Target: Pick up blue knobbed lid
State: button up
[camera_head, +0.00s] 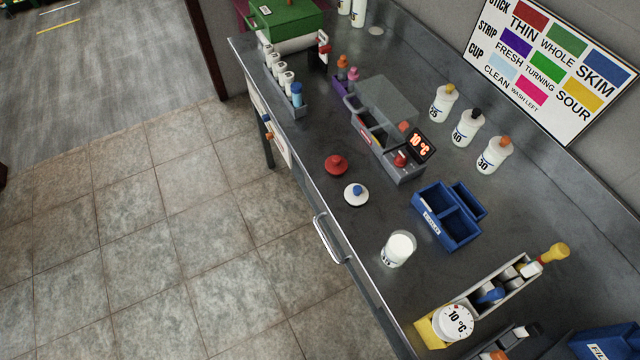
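The blue knobbed lid (354,199) is a white round disc with a small blue knob on top. It lies flat on the dark grey metal bench (300,170), close to the bench's front edge in the head view. Nothing covers it. A red knobbed lid (336,165) lies just behind and to the left of it, apart from it. My gripper is not in view.
An open white jar (398,250) stands to the lid's right. A blue divided tray (455,238) and a grey device with a red 10 °C display (421,146) stand farther back. A drawer handle (328,240) juts from the bench front. Bench around the lid is clear.

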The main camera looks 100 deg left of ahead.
aim_at(355, 194)
jog(key=u, duration=2.9)
jog(key=z, duration=0.35)
